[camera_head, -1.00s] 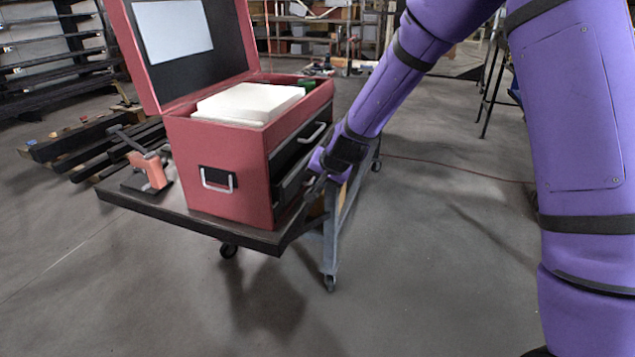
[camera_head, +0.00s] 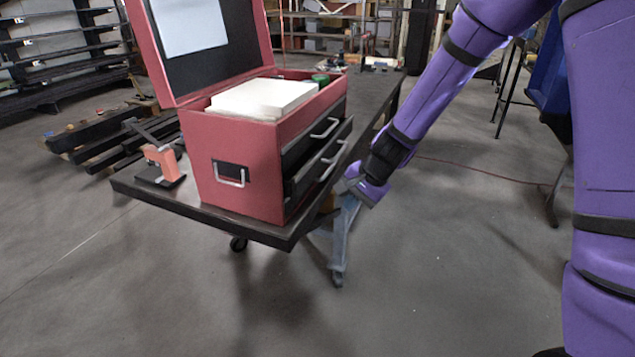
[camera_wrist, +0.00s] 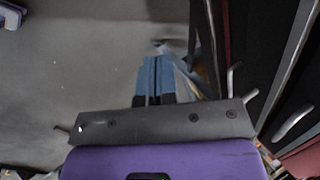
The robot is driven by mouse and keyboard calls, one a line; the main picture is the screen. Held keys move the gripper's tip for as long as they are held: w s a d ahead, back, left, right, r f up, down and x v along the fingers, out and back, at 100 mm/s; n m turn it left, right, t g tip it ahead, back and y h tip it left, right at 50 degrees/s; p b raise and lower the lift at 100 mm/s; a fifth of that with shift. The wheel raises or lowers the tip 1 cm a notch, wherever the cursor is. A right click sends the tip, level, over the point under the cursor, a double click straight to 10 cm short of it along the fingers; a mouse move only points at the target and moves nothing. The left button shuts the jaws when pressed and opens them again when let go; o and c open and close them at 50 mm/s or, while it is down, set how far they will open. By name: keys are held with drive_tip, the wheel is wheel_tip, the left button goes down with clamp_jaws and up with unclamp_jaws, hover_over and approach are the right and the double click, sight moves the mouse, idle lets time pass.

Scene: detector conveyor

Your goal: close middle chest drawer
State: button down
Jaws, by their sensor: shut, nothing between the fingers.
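The red chest (camera_head: 240,150) stands with its lid up on a dark cart top. Its drawers face right. The upper drawer's handle (camera_head: 325,127) shows above a black drawer (camera_head: 318,157) that sticks out a little past the chest body. I take this to be the middle one; what lies below it is partly hidden. My gripper (camera_head: 347,206) is to the right of and below the drawer handles, apart from the fronts. In the wrist view my blue fingers (camera_wrist: 155,62) are together and empty. Dark drawer fronts with silver handles (camera_wrist: 292,122) stand to their right.
The cart top (camera_head: 190,207) reaches under the chest, and a cart leg (camera_head: 339,245) stands below my gripper. A red-orange tool (camera_head: 163,162) sits left of the chest. The floor (camera_head: 450,260) to the right is open.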

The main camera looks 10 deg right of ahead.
wheel_tip(320, 180, down, 3)
drive_tip(key=s+m+g+y, duration=0.2)
drive_tip(key=s+m+y, duration=0.1)
drive_tip(key=m+y, duration=0.1)
drive_tip(key=m+t+y, duration=0.7)
drive_tip(key=m+t, duration=0.2)
drive_tip(key=m, duration=0.2)
approach(303, 183)
drive_tip(key=x, duration=0.7)
drive_tip(key=shift+w+a+f, duration=0.2)
drive_tip(key=shift+f, duration=0.05)
drive_tip(key=x, duration=0.4)
drive_tip(key=shift+r, duration=0.15)
